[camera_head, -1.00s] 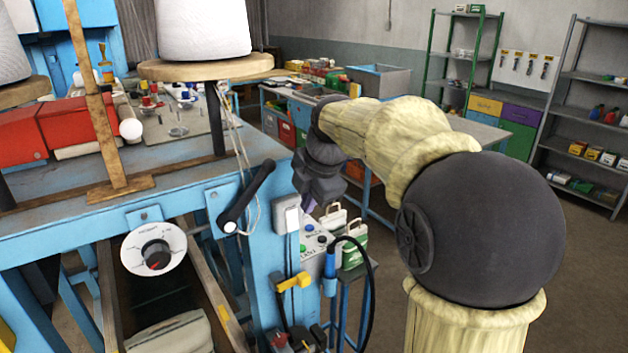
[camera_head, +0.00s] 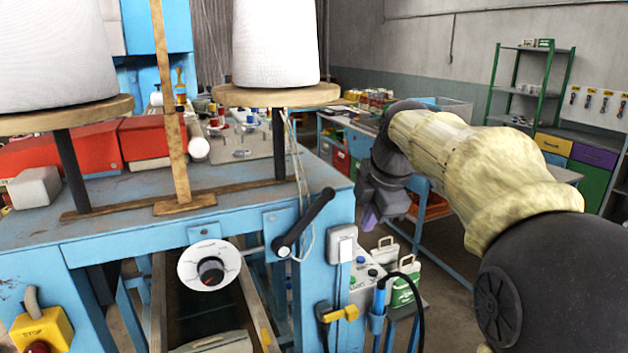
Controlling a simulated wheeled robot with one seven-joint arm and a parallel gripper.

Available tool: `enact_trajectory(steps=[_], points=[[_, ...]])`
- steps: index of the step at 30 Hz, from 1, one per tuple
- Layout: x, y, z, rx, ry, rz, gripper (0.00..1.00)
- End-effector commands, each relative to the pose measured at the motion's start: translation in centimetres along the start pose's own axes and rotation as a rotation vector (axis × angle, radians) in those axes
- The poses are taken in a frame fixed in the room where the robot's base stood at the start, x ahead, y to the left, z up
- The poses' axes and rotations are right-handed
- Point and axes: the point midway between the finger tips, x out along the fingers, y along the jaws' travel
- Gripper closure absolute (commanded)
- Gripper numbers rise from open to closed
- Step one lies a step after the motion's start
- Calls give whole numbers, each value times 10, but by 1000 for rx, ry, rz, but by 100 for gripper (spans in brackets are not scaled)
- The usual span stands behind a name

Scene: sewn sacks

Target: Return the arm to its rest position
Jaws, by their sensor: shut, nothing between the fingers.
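My arm, in yellowish covers with dark joints, reaches from the lower right of the head view up and back toward the middle. My gripper (camera_head: 369,217) hangs at its end, pointing down, just right of the blue workbench (camera_head: 130,230). Only a small purplish part of the fingers shows. It is shut, and nothing shows in it. The fingertips are small and partly hidden behind the dark wrist. The gripper appears apart from the bench, though the depth between them is hard to judge.
Near the gripper are a black crank handle (camera_head: 303,222), a switch box (camera_head: 341,246) and green-and-white containers (camera_head: 404,288). White cones (camera_head: 276,42) stand on wooden discs above the bench. A stop button box (camera_head: 42,330) is lower left. Green shelving (camera_head: 525,90) stands behind.

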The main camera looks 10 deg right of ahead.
Motion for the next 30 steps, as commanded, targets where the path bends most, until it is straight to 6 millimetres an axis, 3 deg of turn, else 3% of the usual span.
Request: enact_trajectory(steps=[8, 15, 24, 30], points=[[67, -48, -6, 452, -41, -42, 100], [118, -103, -15, 856, -89, -58, 100], [166, -187, -29, 1347, -151, -58, 100], [184, -239, -35, 1630, -185, -47, 100]])
